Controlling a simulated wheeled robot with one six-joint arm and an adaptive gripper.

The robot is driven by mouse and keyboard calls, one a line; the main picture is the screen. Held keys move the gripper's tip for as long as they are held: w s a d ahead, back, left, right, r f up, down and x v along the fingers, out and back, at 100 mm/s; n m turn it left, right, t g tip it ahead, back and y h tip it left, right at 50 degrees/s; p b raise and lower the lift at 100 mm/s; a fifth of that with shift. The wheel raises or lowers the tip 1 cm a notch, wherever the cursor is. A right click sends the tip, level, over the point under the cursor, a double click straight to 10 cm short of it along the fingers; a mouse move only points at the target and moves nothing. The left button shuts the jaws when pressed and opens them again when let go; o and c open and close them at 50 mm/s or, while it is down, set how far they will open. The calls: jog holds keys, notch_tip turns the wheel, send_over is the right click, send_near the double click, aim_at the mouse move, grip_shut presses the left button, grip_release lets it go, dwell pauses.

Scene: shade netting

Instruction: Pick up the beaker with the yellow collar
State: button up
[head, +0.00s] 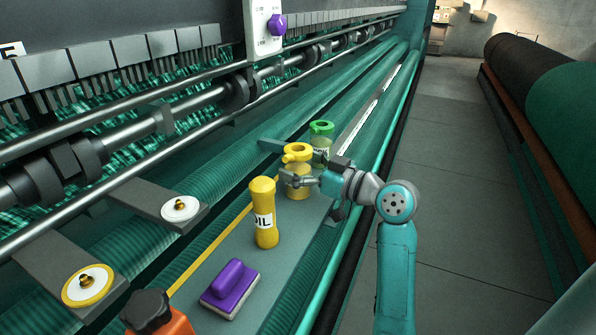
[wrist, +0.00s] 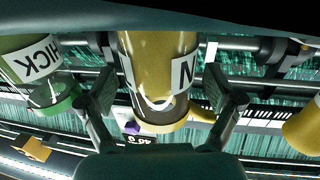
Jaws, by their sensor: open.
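The beaker with the yellow collar (head: 297,154) stands upright on the grey shelf, between the yellow oil bottle and the beaker with the green collar (head: 321,128). My gripper (head: 312,174) is at its body, below the collar, coming from the right. In the wrist view, which looks upside down, the yellow-collared beaker (wrist: 158,58) lies between the two open fingers of my gripper (wrist: 160,88). A gap shows at each side, wider at the right finger. Its white label is partly visible. The green-collared beaker (wrist: 30,65) is beyond the left finger.
The yellow oil bottle (head: 264,222) stands just in front of the beaker. A purple-handled block (head: 230,288) lies nearer on the shelf (head: 215,265). Machine rollers run along the left. The grey floor (head: 455,200) at right is clear.

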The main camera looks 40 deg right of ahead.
jog(key=c, duration=1.5)
jog(key=shift+o, duration=0.2)
jog(key=shift+r, duration=0.1)
notch_tip(320, 180, up, 10)
jog(key=shift+f, duration=0.1)
